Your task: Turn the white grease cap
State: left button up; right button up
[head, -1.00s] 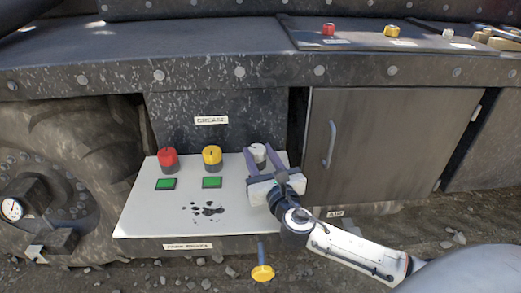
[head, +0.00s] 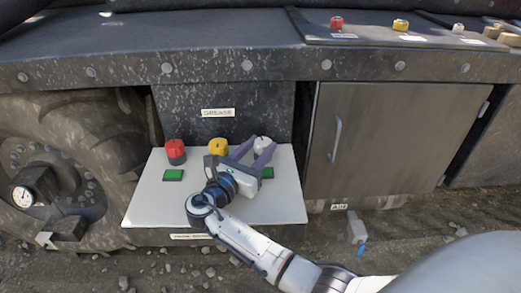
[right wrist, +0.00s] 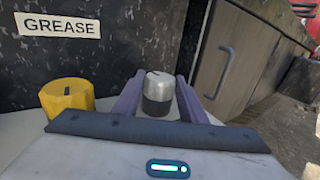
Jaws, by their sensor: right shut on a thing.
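The white grease cap (head: 262,145) stands at the right end of a row of caps on the pale panel (head: 150,200) under the grease label. In the right wrist view the cap (right wrist: 158,88) is silvery white on a dark base, with a short mark on top. My right gripper (head: 253,150) is shut on it, with a purple finger on each side; its fingers (right wrist: 157,100) also show in the right wrist view. The gripper comes at the cap from the lower left. My left gripper is out of view.
A red cap (head: 175,150) and a yellow cap (head: 218,146) stand left of the white one; the yellow is close to my gripper. Green squares (head: 173,175) lie in front of the caps. A cabinet door (head: 390,140) is at the right.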

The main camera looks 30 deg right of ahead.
jog(key=shift+w+r+m+g, duration=0.1)
jog(key=shift+m+g, duration=0.4)
jog(key=shift+h, duration=0.3)
jog(key=o, duration=1.1)
jog(key=shift+c, duration=0.2)
jog(key=shift+a, duration=0.1)
jog(key=v, duration=1)
jog(key=shift+a, duration=0.1)
jog(key=shift+r, duration=0.1)
